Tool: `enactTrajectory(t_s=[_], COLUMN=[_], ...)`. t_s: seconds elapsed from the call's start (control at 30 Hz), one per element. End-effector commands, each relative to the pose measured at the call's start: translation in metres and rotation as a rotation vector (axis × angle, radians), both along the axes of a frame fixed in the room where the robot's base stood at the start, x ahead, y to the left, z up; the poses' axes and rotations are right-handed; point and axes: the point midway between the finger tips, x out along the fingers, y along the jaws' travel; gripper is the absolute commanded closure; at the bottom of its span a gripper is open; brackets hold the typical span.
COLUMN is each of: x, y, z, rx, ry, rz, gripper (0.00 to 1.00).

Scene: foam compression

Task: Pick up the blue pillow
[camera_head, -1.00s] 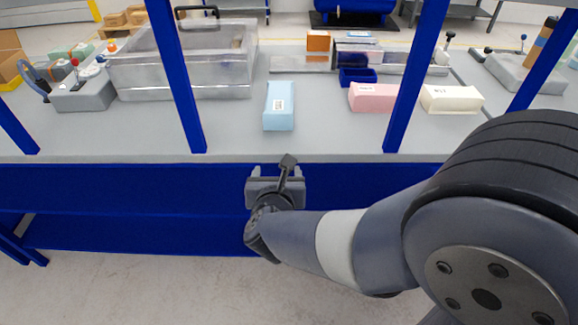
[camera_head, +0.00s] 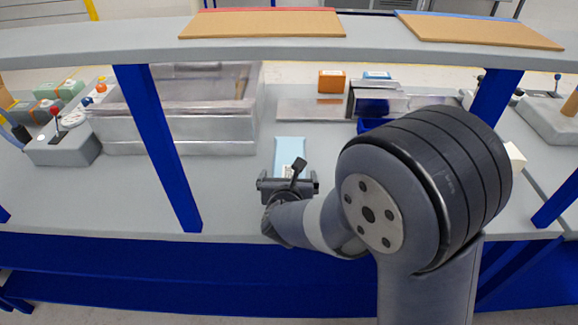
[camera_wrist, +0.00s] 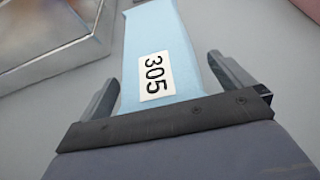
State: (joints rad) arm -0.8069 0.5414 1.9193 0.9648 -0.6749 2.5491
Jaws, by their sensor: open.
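The light blue pillow (camera_head: 290,150) is a block-shaped piece lying on the grey table, its near end hidden behind my gripper in the head view. In the wrist view the blue pillow (camera_wrist: 150,35) carries a white label reading 305. My gripper (camera_head: 288,180) is open at the pillow's near end. In the wrist view my gripper (camera_wrist: 168,85) has one finger on each side of the pillow's near part. The left finger is close to the pillow's edge and the right one has a small gap; I cannot tell whether either touches.
An orange box (camera_head: 332,81) and a dark blue bin (camera_head: 372,124) are behind and to the right. Blue posts (camera_head: 158,150) and an overhead shelf (camera_head: 100,52) frame the table (camera_head: 235,190). A cream block (camera_head: 515,157) is partly hidden by my arm.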

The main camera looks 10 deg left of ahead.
Motion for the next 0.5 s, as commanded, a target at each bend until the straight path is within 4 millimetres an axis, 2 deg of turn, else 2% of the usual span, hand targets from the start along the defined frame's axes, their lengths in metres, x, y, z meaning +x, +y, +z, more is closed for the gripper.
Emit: enactTrajectory(t_s=[0.07, 0.5], x=[-0.0002, -0.0005], y=[0.0, -0.0001], z=[0.0, 0.0001], rx=[0.0, -0.001], ry=[0.0, 0.0], rz=[0.0, 0.0], gripper=[0.01, 0.37])
